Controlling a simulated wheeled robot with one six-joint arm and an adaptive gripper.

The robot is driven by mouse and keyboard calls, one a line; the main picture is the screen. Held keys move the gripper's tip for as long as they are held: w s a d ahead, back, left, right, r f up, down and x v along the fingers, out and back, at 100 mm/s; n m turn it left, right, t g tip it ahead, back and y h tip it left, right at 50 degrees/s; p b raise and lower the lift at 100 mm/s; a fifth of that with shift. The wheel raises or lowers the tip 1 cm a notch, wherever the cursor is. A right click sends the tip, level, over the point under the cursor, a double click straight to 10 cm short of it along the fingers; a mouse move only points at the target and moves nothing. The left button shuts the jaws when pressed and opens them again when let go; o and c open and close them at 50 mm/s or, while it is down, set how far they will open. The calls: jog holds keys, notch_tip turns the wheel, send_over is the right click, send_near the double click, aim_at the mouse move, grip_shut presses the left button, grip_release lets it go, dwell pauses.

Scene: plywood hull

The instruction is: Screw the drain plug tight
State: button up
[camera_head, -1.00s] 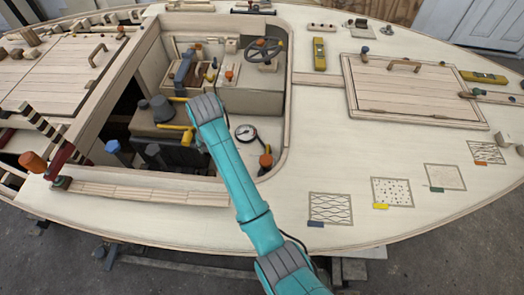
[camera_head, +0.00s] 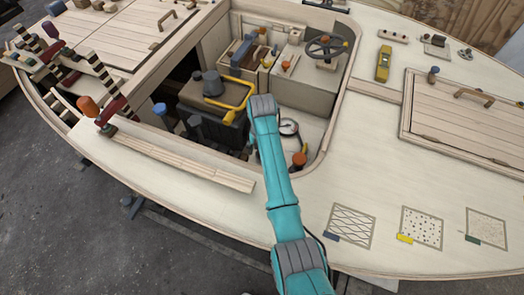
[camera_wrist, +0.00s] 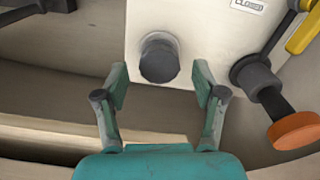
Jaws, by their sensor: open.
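A dark grey round knob (camera_wrist: 160,60), which looks like the drain plug, sticks out of a pale panel (camera_wrist: 205,25) in the wrist view. My gripper (camera_wrist: 160,78) is open, its two teal fingers to the lower left and lower right of the knob. The knob shows between and just beyond the fingertips, and I see no contact. In the head view my arm reaches down into the cockpit, and both my gripper and the knob are hidden there.
A dark valve with an orange-ended handle (camera_wrist: 297,130) is close on the right in the wrist view, near a yellow bar (camera_wrist: 304,32).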

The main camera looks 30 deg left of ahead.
jog(key=shift+f, duration=0.45)
jog(key=c, duration=1.1)
jog(key=shift+c, duration=0.2)
